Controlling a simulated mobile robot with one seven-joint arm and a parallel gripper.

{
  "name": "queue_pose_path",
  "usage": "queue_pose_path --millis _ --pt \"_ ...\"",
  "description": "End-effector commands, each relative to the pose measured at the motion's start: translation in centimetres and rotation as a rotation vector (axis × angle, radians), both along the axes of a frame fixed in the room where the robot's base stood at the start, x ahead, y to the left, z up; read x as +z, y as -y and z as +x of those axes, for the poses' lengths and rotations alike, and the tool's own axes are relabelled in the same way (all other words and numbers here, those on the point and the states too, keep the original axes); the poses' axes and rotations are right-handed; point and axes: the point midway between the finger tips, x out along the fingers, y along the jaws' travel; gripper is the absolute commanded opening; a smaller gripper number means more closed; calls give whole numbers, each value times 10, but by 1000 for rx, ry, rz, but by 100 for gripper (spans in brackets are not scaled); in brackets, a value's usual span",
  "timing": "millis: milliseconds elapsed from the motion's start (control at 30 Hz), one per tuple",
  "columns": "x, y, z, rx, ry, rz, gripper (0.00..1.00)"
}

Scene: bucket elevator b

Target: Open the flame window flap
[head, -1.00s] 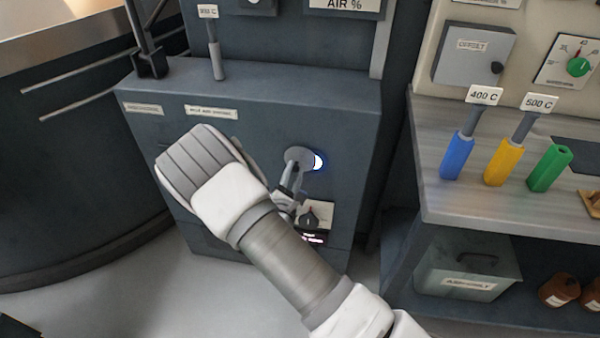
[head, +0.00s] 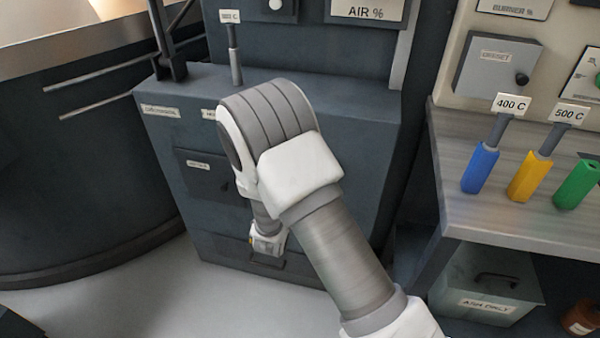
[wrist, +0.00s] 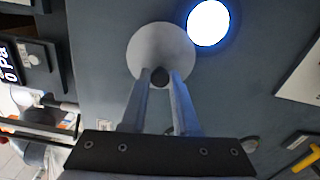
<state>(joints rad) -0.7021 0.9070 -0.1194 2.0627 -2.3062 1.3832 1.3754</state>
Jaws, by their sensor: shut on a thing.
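The flame window flap (wrist: 158,50) is a pale round disc in the wrist view. It sits to the lower left of the flame window (wrist: 208,22), a bright white-blue round opening that shows almost whole. My gripper (wrist: 160,78) reaches up from the bottom of the wrist view. Its two fingers are shut on the small dark knob (wrist: 160,76) on the disc's face. In the head view my own arm hides the flap, the window and my fingertips.
The dark cabinet (head: 375,140) fills the area behind my arm. A rotated display panel (wrist: 12,62) lies at the left of the wrist view. A yellow-handled thing (wrist: 300,160) shows at the right. A workbench (head: 445,165) with blue and yellow handled tools stands right in the head view.

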Motion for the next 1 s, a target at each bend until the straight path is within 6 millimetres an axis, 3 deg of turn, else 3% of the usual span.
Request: queue_pose_path --millis 633,667,800,1000 --pt "5 -1 0 1 11 48 0" --pt "5 -1 0 1 11 48 34" --pt "4 -1 0 0 11 48 59" --pt "4 0 0 0 10 48 59"
